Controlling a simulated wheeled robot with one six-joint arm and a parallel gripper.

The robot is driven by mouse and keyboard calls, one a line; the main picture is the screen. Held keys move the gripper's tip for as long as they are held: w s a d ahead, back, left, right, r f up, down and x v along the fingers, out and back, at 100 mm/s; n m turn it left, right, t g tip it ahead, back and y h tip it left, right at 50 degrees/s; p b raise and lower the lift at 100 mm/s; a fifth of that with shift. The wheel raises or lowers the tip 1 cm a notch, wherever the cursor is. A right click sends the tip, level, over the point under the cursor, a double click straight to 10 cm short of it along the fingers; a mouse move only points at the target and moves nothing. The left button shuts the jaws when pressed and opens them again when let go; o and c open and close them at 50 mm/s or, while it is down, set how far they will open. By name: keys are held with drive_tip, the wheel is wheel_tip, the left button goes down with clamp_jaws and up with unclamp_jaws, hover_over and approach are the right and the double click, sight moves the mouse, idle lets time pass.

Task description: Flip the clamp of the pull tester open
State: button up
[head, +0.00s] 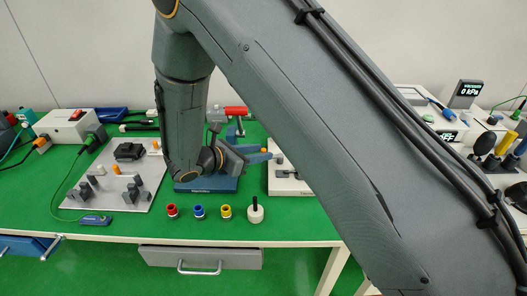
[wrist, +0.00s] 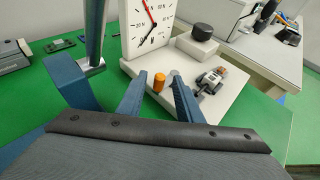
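The pull tester shows in the wrist view as a white base (wrist: 236,88) with an upright dial plate (wrist: 150,20) marked in N. On the base are a black knob (wrist: 202,32), a small grey metal piece (wrist: 211,80), and an orange cylinder (wrist: 158,84). I cannot tell for sure which is the clamp. My gripper (wrist: 159,75) is open; its two blue fingers stand apart on either side of the orange cylinder, with no clear contact. In the head view my gripper (head: 258,157) is at the tester's white base (head: 285,187), and my arm hides most of the tester.
A blue-based press (head: 206,186) with a red handle (head: 236,110) stands close left of the tester. Red (head: 171,211), blue (head: 198,212) and yellow (head: 225,212) rings and a white holder (head: 255,212) line the front. A grey plate (head: 110,192) with fixtures lies left.

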drive_tip(key=shift+w+f, duration=0.1)
clamp_jaws()
drive_tip(key=shift+w+m+g+h+b, duration=0.6)
drive_tip(key=shift+m+g+b, duration=0.05)
drive_tip(key=shift+m+g, duration=0.25)
unclamp_jaws()
